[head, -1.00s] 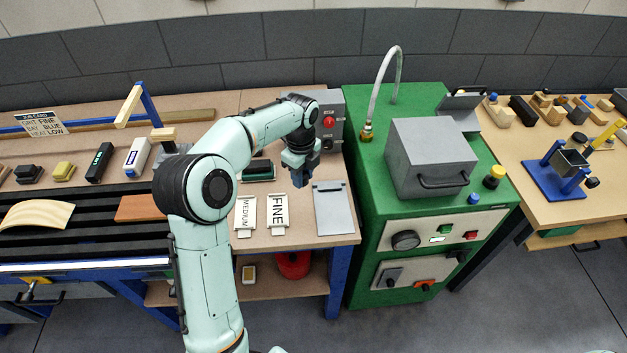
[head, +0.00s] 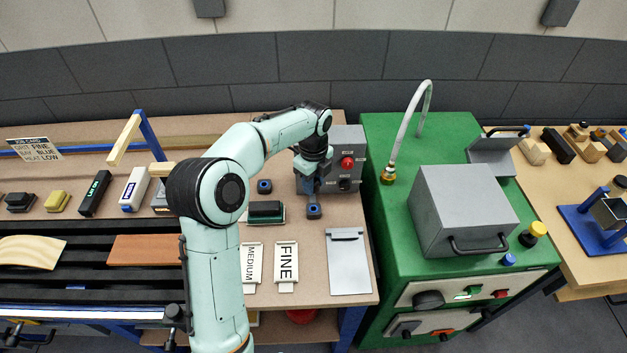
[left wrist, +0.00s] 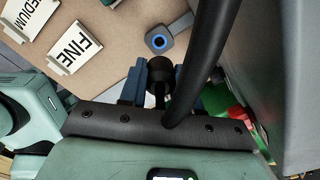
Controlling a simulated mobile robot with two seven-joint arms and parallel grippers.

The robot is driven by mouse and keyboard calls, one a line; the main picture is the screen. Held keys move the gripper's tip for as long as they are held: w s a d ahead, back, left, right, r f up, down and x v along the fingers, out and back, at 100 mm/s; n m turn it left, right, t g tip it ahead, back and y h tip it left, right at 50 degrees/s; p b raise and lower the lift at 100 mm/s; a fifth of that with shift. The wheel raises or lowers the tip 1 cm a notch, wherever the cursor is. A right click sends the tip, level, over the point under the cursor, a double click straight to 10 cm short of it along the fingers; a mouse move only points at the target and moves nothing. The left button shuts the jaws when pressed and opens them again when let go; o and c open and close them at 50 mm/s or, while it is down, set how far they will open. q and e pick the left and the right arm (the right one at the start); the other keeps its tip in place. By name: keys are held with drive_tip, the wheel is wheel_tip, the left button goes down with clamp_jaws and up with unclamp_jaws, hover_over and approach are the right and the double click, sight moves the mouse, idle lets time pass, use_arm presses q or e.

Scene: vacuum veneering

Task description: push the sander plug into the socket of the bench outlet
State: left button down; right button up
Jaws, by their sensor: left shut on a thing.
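The bench outlet (head: 348,145) is a grey box at the back right of the wooden bench, with a red knob and a dark round socket (head: 345,184) low on its front. My left gripper (head: 308,185) is in front of the box's left part, pointing down. In the left wrist view its blue fingers (left wrist: 160,80) are shut on the black sander plug (left wrist: 160,68), and a thick black cable (left wrist: 205,60) runs past them. The plug is hidden by the gripper in the head view. I cannot tell whether it touches the outlet. My right gripper is not in view.
A grey block with a blue ring (head: 313,210) stands just in front of the gripper and shows in the left wrist view (left wrist: 160,41). MEDIUM (head: 251,262) and FINE (head: 286,264) cards and a clipboard-like grey plate (head: 348,265) lie nearer. A green machine (head: 382,135) stands right.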

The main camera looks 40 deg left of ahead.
use_arm(q)
drive_tip(key=shift+s+d, duration=0.1)
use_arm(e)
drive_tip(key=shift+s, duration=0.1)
use_arm(q)
drive_tip(key=shift+r, duration=0.1)
wheel_tip(320, 180, down, 2)
wheel_tip(320, 180, down, 2)
drive_tip(key=shift+f+b, duration=0.2)
drive_tip(key=shift+b, duration=0.35)
drive_tip(key=shift+f, duration=0.75)
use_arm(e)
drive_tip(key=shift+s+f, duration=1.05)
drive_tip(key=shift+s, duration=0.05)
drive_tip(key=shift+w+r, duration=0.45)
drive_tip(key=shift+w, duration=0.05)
use_arm(q)
drive_tip(key=shift+f, duration=1.5)
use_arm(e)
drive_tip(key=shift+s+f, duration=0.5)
